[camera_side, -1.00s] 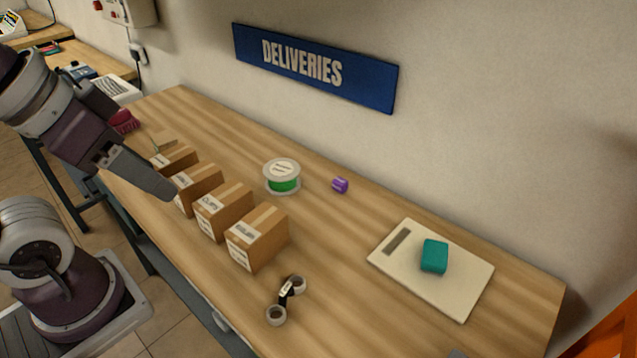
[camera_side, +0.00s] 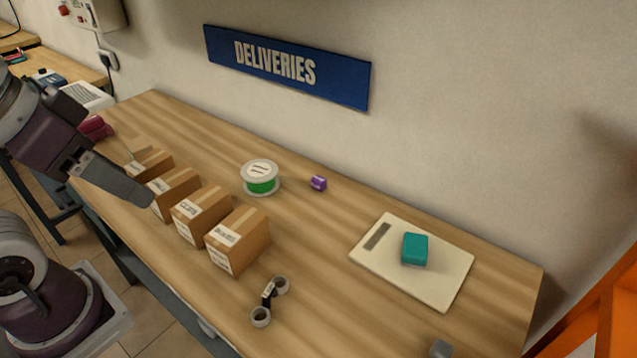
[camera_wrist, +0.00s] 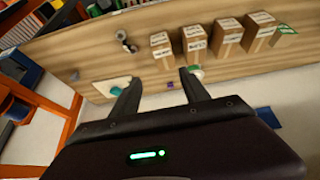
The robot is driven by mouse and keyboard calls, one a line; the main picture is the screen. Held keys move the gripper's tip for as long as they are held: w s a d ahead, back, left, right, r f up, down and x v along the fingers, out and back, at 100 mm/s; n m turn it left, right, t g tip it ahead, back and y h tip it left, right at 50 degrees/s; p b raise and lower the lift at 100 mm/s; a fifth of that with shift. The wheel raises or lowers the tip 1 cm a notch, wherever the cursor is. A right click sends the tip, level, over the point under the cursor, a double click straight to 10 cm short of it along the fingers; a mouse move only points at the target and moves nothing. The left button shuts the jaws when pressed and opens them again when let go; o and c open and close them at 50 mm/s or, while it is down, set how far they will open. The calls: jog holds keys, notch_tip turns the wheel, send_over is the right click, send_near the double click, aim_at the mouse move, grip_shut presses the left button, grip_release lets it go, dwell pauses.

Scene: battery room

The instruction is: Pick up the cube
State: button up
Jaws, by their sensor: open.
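A small purple cube (camera_side: 318,183) lies on the wooden bench near the wall, right of the green spool. In the wrist view the purple cube (camera_wrist: 170,85) shows between my two fingers, well beyond them. A larger teal block (camera_side: 414,249) with rounded edges rests on a pale flat board (camera_side: 458,285); it is partly hidden by a finger in the wrist view. My gripper (camera_side: 148,198) is at the left, by the row of boxes and far from the purple cube. Its fingers (camera_wrist: 158,77) are spread in the wrist view, with nothing between them.
Several cardboard boxes (camera_side: 240,242) stand in a row along the bench front. A white spool with green winding (camera_side: 261,178) stands behind them. A black and grey two-ringed item (camera_side: 268,298) lies front centre. A grey object (camera_side: 440,348) is at the bottom edge. Bare wood surrounds the purple cube.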

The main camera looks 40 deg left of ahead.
jog(key=w+r+n+g+h, duration=0.1)
jog(key=w+n+g, duration=0.15)
jog(key=w, duration=0.35)
jog(key=n+g+y, duration=0.3)
jog(key=n+y, duration=0.6)
jog(key=n, duration=0.3)
send_over(320, 180)
jog(key=s+a, duration=0.3)
jog(key=s, duration=0.3)
notch_tip(320, 180, down, 19)
jog(key=w+d+f+t+y, duration=0.1)
jog(key=d+f, duration=0.1)
jog(key=w+d+f+t+y, duration=0.1)
jog(key=d+f+t, duration=0.1)
jog(key=d, duration=0.1)
jog(key=w+d+f+m+t+y, duration=0.1)
jog(key=d+f, duration=0.1)
jog(key=d, duration=0.1)
jog(key=shift+w+d+f+t+y, duration=0.15)
jog(key=shift+w+f+t+y, duration=0.2)
jog(key=shift+y, duration=0.05)
jog(key=shift+w+a+f, duration=0.15)
jog(key=shift+a+f, duration=0.05)
jog(key=x, duration=0.6)
jog(key=shift+w+a+r, duration=0.2)
jog(key=shift+a, duration=0.05)
grip_shut()
